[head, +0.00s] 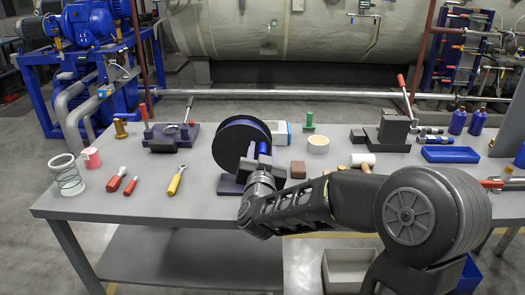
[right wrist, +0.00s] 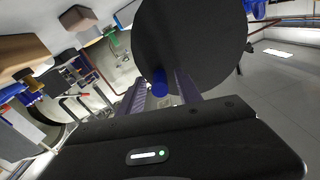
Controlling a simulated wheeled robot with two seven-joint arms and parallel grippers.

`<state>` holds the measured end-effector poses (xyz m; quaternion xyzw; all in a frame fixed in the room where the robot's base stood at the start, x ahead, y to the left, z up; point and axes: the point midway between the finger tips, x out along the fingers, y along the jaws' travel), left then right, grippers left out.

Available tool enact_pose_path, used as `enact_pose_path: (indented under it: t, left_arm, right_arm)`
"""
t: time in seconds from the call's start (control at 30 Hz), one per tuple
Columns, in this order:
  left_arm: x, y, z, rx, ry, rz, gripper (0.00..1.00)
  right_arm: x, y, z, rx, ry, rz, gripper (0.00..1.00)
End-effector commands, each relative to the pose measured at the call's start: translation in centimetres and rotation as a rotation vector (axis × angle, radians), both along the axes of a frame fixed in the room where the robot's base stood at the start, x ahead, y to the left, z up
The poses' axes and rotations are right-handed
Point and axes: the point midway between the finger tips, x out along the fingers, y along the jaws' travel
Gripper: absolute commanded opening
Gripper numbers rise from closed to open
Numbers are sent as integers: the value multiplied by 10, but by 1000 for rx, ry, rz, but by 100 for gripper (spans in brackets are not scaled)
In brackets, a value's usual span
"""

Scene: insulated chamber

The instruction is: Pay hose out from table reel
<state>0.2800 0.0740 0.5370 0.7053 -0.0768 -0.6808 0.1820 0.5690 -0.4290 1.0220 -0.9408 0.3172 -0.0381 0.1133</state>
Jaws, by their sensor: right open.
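The table reel (head: 238,140) is a large black disc on a dark purple base, standing near the middle of the table. Its disc (right wrist: 192,45) fills the upper middle of the right wrist view. A small blue cylinder (right wrist: 160,82) shows in front of the disc; it also shows in the head view (head: 264,147). I cannot tell whether it is the hose end or a reel handle. My right gripper (right wrist: 159,94) is open, with its fingers on either side of the blue cylinder. Contact is not clear. No unwound hose is visible. My left gripper is out of view.
A brown block (head: 298,169), a mallet (head: 363,160) and a blue tray (head: 450,154) are to the right. The front-left tabletop is mostly clear.

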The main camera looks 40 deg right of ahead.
Motion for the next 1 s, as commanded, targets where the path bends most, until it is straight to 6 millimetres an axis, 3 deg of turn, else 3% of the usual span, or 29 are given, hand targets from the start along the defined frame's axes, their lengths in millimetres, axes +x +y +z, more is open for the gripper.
enact_pose_path:
  t: [0.3,0.8,1.0]
  left_arm:
    - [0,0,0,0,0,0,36]
    - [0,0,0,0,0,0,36]
    - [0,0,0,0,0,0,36]
  right_arm:
    - [3,-2,0,0,0,0,41]
    - [2,-2,0,0,0,1,0]
    - [2,-2,0,0,0,1,0]
